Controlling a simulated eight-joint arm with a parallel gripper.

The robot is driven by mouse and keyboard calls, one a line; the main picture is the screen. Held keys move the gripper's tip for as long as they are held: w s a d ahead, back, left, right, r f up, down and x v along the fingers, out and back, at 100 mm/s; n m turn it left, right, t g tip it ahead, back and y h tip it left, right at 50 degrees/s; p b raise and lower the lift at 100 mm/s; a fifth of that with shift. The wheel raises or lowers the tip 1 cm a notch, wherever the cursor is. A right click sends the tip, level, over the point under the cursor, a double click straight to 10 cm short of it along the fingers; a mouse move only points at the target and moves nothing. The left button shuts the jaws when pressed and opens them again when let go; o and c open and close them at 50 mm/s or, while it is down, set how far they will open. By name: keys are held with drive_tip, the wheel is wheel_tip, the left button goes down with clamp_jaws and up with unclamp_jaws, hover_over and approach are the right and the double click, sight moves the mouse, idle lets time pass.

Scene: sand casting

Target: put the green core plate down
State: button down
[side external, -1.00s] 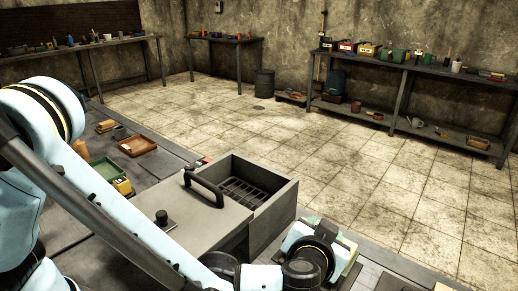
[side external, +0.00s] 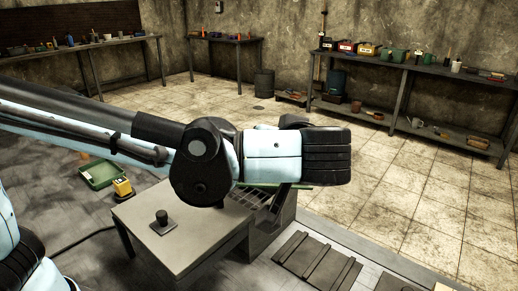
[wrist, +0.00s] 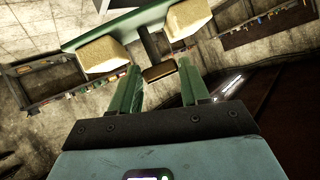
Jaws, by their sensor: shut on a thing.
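The green core plate (wrist: 120,28) spans the top of the wrist view, with pale blocks (wrist: 102,54) on it. My gripper (wrist: 158,75) is shut on its middle part; the exact contact is unclear. In the side view only a thin green edge of the plate (side external: 304,187) shows below the end of my arm. It is over or beside the open grey box (side external: 283,213) with a slatted grate (side external: 250,197). My fingers are hidden there, and I cannot tell whether the plate touches the box.
A dark ridged rack (side external: 318,264) lies clear at the front. A green tray (side external: 103,174) and a yellow item (side external: 122,188) are at left. Shelves (side external: 440,72) stand far back.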

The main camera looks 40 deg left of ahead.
drive_tip(key=a+r, duration=0.1)
drive_tip(key=s+r+n+g+y, duration=0.1)
drive_tip(key=s+a+r+n, duration=0.1)
drive_tip(key=shift+s+a+r+g+y, duration=0.2)
drive_tip(key=shift+a+r+g+y, duration=0.1)
drive_tip(key=shift+a+r, duration=0.05)
drive_tip(key=shift+w+a, duration=0.1)
drive_tip(key=shift+a, duration=0.25)
drive_tip(key=w+a+f, duration=0.6)
drive_tip(key=a+f, duration=0.2)
drive_tip(key=f, duration=0.2)
drive_tip(key=shift+w+a+f, duration=0.35)
drive_tip(key=shift+f, duration=0.15)
drive_tip(key=c, duration=0.5)
unclamp_jaws()
drive_tip(key=shift+c, duration=0.2)
